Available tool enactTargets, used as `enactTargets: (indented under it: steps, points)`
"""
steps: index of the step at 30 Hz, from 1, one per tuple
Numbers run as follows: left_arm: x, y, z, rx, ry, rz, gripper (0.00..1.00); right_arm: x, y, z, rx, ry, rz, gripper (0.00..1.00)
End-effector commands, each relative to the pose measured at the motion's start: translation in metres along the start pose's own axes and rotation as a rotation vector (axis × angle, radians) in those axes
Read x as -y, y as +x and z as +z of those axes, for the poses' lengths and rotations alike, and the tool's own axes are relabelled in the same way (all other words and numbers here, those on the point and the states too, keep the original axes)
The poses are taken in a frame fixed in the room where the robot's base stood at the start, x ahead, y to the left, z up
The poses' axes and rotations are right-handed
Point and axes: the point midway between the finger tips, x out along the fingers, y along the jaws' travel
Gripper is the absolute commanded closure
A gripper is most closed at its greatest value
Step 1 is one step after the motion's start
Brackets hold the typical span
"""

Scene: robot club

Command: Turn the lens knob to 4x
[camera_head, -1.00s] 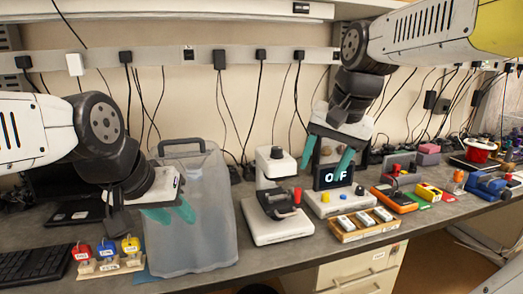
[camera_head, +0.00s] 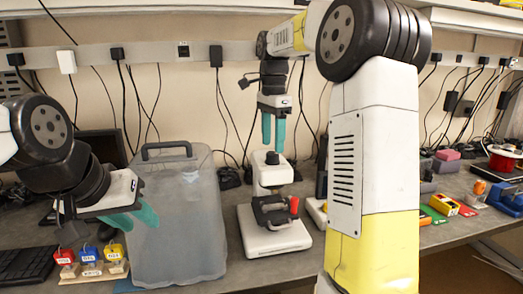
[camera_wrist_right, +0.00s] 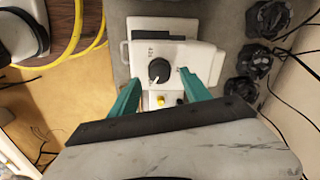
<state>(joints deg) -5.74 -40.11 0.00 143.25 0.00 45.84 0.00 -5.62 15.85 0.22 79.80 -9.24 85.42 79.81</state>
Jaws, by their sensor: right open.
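The lens knob (camera_head: 272,158) is a black dial on top of a white microscope-like device (camera_head: 275,241). In the right wrist view the knob (camera_wrist_right: 158,70) is round, with a white pointer mark toward its lower edge; small print beside it is too small to read surely. My right gripper (camera_head: 273,132) points down just above the knob. In the wrist view its teal fingers (camera_wrist_right: 159,76) are open, one on each side of the knob and apart from it. My left gripper (camera_head: 134,218) is open and empty, in front of the grey bin.
A grey translucent bin (camera_head: 178,230) stands left of the device. Red, blue and yellow padlock-like pieces (camera_head: 88,255) stand on a wooden holder at front left. A black handle with a red knob (camera_head: 294,205) sits on the device's front. My right arm hides the bench right of it.

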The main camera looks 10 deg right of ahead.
Motion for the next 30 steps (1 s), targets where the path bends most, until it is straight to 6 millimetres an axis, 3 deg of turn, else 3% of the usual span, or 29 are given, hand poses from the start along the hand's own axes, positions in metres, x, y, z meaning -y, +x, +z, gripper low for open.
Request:
enactTargets:
  steps: [6, 17, 25, 30]
  points:
    - [0.000, 0.000, 0.000, 0.000, 0.000, 0.000, 0.64, -0.001, 0.027, 0.000, 0.001, -0.001, 0.001, 0.44]
    - [0.000, 0.000, 0.000, 0.000, 0.000, 0.000, 0.64, 0.000, 0.033, 0.000, 0.000, -0.002, -0.001, 0.44]
    - [0.000, 0.000, 0.000, 0.000, 0.000, 0.000, 0.64, 0.000, 0.033, 0.000, 0.000, -0.002, -0.001, 0.97]
    - [0.000, 0.000, 0.000, 0.000, 0.000, 0.000, 0.64, 0.000, 0.033, 0.000, 0.000, -0.005, -0.002, 1.00]
